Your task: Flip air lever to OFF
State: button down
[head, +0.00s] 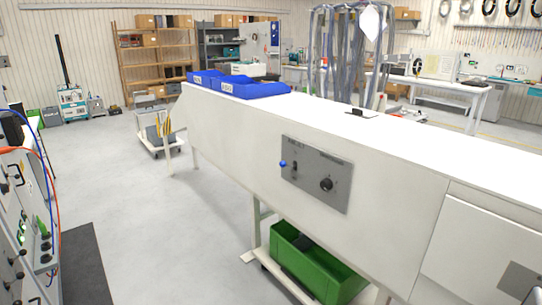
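A grey control panel (330,200) is set in the side of the long white machine (380,205). A small blue ball (283,163) shows at the panel's left edge. Beside it is a small dark lever-like part (297,170), and further right a round black knob (326,185). The panel lettering is too small to read, so I cannot tell which part is the air lever or its position. At the left edge, another grey machine (25,215) has several black-knobbed fittings and hoses. My gripper is not in view.
A green crate (335,290) stands below the white machine on a wheeled frame. Blue bins (235,87) sit on its top. A dark mat (85,265) lies at the lower left. The grey floor (165,215) between the two machines is clear. Shelves (155,60) stand behind.

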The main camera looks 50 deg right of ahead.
aim_at(282, 164)
jog(key=z, duration=0.1)
jog(key=i, duration=0.9)
jog(key=u, duration=0.05)
